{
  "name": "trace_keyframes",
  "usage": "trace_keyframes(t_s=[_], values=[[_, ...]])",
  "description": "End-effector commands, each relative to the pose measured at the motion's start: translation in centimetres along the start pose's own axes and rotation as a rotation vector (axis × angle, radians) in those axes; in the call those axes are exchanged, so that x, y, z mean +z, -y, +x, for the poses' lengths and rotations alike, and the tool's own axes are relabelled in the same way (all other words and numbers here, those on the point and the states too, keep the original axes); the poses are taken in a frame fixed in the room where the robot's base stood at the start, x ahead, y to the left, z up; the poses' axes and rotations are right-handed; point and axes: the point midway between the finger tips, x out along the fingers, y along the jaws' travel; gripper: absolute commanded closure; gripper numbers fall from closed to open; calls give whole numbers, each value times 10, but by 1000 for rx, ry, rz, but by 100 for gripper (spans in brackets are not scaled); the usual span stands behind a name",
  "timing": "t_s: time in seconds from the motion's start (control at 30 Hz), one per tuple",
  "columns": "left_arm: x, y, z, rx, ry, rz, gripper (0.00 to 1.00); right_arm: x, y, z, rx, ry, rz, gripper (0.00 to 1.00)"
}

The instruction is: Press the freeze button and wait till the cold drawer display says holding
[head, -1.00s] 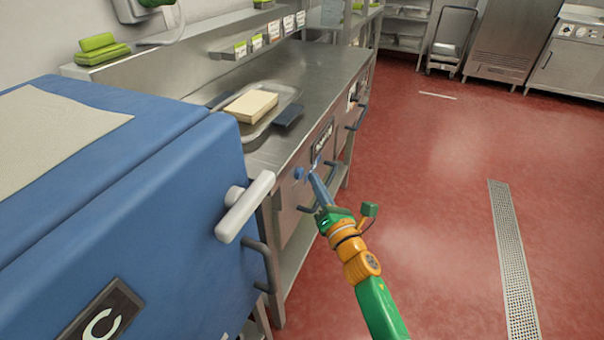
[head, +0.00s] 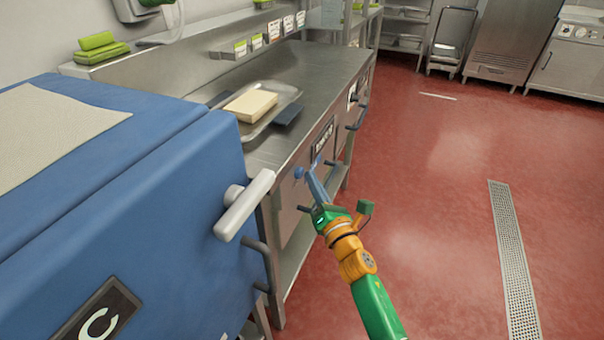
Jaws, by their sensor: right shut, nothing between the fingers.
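The cold drawer display (head: 323,138) is a dark plate with pale lettering on the steel counter's front; the letters are too small and slanted to read. A small blue spot, apparently the freeze button (head: 298,173), shows on the drawer front below it. My right gripper (head: 309,170), on a green and orange arm, has blue fingers that are shut and empty. Its tips are just right of the blue spot, close to the drawer front; I cannot tell whether they touch it. My left gripper is not in view.
A large blue cabinet (head: 165,220) with a pale handle (head: 244,205) fills the left. A steel tray (head: 284,95) with a cream block (head: 250,105) sits on the counter (head: 325,70). Dark drawer handles stick out from the front.

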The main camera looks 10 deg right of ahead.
Motion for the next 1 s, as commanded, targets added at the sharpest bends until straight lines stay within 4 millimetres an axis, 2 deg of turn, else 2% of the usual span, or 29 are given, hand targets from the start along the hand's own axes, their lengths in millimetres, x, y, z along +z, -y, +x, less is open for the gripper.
trace_keyframes(t_s=[1.0], values=[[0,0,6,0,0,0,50,-5,-5,7,0,0,0,100]])
